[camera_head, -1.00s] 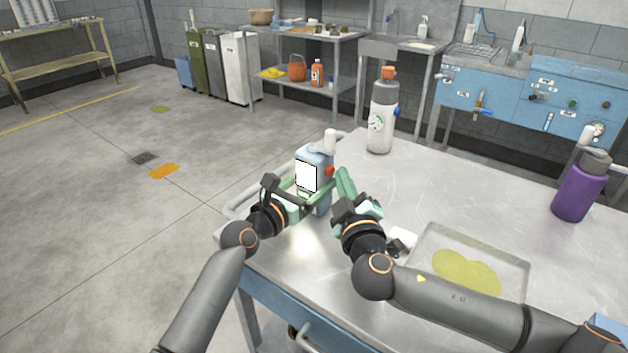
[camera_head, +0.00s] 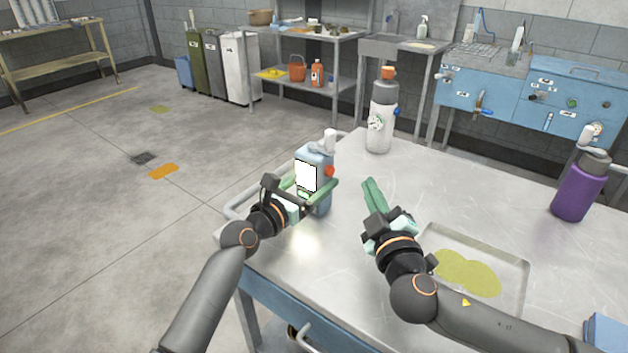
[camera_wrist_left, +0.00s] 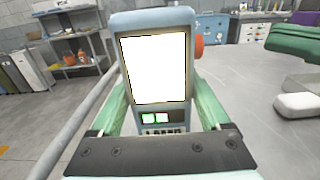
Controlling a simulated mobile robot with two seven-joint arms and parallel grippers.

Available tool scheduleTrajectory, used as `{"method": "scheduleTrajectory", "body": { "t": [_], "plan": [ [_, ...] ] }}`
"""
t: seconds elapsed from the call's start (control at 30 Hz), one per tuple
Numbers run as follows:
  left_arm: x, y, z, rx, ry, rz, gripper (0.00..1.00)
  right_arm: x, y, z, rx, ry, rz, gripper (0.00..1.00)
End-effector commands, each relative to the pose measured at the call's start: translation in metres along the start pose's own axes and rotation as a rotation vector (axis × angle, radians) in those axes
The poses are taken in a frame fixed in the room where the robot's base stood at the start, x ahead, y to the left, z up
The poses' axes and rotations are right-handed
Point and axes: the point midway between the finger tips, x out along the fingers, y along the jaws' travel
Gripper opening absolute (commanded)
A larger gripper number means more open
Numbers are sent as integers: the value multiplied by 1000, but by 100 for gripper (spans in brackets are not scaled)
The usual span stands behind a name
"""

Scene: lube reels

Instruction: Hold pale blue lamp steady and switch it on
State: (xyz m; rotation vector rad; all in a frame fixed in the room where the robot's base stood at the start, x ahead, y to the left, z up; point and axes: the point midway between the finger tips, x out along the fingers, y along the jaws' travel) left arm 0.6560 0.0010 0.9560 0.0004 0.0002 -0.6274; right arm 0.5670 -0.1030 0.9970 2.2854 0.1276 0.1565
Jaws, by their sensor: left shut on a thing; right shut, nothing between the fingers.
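The pale blue lamp (camera_head: 325,161) stands upright near the left edge of the metal table, with a red-orange knob (camera_head: 330,171) on its right side. Its front panel (camera_head: 306,176) glows bright white, and it also fills the middle of the left wrist view (camera_wrist_left: 154,68). My left gripper (camera_head: 312,194) is shut on the lamp, with one green finger on each side of its body. My right gripper (camera_head: 371,188) is shut and empty, apart from the lamp to its right.
A metal tray (camera_head: 522,262) with a yellow-green puddle lies at right on the table (camera_head: 450,200). A grey-white bottle (camera_head: 380,120) stands behind the lamp, and a purple bottle (camera_head: 577,190) at far right. A white object (camera_wrist_left: 298,105) shows right of the lamp.

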Motion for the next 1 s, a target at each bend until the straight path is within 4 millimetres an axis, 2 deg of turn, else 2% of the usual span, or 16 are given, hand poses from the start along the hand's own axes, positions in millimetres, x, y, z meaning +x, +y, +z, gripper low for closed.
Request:
{"method": "scheduleTrajectory", "body": {
  "t": [0.33, 0.37, 0.5, 0.83, 1.0],
  "plan": [
    [0, -1, -1, -1, 2, -1, 0, -4, 3, 3, 0, 0, 0, 0],
    [0, -1, -1, -1, 2, -1, 83, -4, 3, 3, 0, 0, 0, 0],
    [0, 0, -1, -1, 1, -1, 99, -4, 3, 3, 0, 0, 0, 0],
    [-2, 0, 0, -1, 0, -1, 100, -4, 3, 3, 0, 1, 0, 0],
    [-17, -1, -1, -4, -1, -1, 100, -4, 3, 3, 1, 1, 0, 0]
  ]
}}
